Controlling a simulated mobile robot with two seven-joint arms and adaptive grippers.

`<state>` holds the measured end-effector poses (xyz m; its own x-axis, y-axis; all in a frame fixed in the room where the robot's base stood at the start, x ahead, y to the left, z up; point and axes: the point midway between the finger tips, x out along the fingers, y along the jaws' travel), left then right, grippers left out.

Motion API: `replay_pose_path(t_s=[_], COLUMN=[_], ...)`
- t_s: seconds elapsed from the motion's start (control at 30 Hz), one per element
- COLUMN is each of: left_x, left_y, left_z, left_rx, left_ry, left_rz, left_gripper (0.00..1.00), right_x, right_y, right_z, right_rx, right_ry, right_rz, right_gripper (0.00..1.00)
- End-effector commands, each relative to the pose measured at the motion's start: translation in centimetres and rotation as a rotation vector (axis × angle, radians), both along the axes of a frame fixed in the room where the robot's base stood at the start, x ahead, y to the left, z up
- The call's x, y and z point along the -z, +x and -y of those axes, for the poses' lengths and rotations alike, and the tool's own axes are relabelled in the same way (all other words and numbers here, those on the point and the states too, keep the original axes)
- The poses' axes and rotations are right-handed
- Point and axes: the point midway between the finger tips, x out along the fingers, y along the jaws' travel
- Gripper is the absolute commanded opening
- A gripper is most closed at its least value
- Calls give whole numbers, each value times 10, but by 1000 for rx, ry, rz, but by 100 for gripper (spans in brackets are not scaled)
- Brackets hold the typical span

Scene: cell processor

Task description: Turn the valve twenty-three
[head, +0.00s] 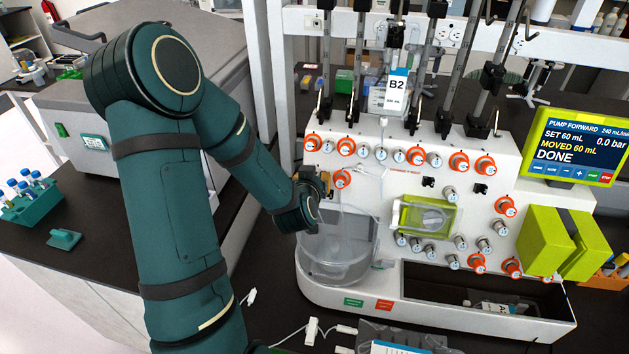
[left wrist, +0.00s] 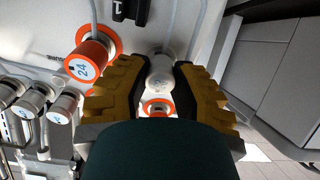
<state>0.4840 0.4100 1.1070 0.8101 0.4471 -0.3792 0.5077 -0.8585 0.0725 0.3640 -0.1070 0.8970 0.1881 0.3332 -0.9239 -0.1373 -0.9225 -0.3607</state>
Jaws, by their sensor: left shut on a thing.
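My left gripper (head: 326,181) reaches the upper left of the white valve panel (head: 395,180). In the left wrist view its yellow padded fingers (left wrist: 160,86) are shut on a pale round valve knob (left wrist: 161,74). I cannot read a number on this knob, and the gripper hides it in the head view. An orange-ringed valve marked 24 (left wrist: 84,68) sits to the left of the fingers. Another orange-ringed valve (left wrist: 158,107) shows between the fingers, below the held knob. My right gripper is in neither view.
A clear round vessel (head: 338,258) stands just below the left gripper. Several grey and orange valves cover the panel. A pump screen (head: 575,146) at the right reads DONE, set 60 mL, moved 60 mL. A bag marked B2 (head: 396,92) hangs above the panel.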

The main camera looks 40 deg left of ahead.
Motion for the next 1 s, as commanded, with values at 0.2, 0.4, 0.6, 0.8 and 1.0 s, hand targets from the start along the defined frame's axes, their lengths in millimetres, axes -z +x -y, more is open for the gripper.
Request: replay_pose_path(t_s=[0.2, 0.4, 0.6, 0.8, 1.0], left_x=[1, 0, -1, -2, -2], left_y=[2, 2, 2, 2, 3], left_z=[0, 1, 1, 1, 1], left_rx=[65, 139, 213, 287, 361], left_ry=[139, 292, 444, 599, 752], left_rz=[-66, -150, -235, -320, -405], left_gripper=[0, 0, 0, 0, 0], right_x=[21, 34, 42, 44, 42], right_y=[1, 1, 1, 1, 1], right_z=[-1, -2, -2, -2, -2], right_rx=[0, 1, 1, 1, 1], right_ry=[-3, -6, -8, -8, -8], right_rz=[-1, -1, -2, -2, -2], right_gripper=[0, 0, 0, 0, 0])
